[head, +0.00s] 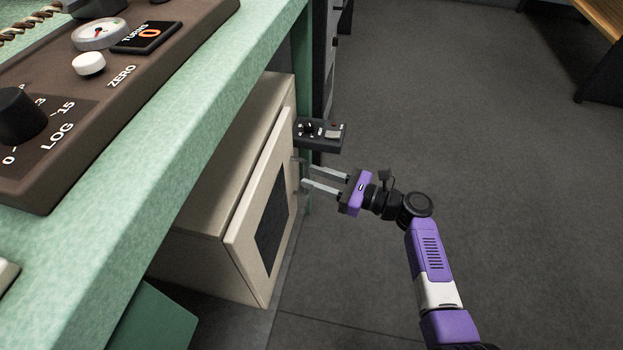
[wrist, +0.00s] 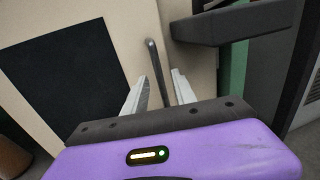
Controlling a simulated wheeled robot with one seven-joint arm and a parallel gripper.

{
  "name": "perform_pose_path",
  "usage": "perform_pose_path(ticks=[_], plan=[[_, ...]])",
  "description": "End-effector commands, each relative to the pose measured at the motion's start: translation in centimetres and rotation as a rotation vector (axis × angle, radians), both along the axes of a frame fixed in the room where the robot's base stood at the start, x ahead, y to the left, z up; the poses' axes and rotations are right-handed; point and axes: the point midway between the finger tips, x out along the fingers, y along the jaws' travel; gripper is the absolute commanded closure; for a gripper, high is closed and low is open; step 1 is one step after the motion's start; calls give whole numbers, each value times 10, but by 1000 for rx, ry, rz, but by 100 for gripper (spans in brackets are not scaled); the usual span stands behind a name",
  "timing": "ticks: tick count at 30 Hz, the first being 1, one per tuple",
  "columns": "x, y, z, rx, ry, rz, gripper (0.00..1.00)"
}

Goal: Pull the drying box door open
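The drying box (head: 195,205) is a beige cabinet under the green bench. Its door (head: 240,232) has a dark window (head: 271,226) and looks shut or nearly so. In the wrist view the door (wrist: 135,25) fills the upper left, with the dark window (wrist: 60,80) on it. The door handle (wrist: 154,65) is a thin grey upright bar near the door's right edge. My gripper (head: 304,172) is at the handle, its fingers apart. In the wrist view the handle stands between the fingertips of my gripper (wrist: 159,76); I cannot tell whether they touch it.
A dark control box (head: 321,134) juts out just above my gripper; it also shows in the wrist view (wrist: 235,24). The green bench (head: 205,110) overhangs the cabinet and carries a brown instrument panel (head: 60,110). The grey floor (head: 480,120) to the right is clear.

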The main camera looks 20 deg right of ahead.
Motion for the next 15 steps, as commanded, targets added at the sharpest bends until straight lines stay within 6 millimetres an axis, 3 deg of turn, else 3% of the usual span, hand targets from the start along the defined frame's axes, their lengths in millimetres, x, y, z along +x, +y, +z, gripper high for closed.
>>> perform_pose_path(ticks=[13,15], plan=[[10,9,1,-1,-1,-1,67],[10,9,1,-1,-1,-1,81]])
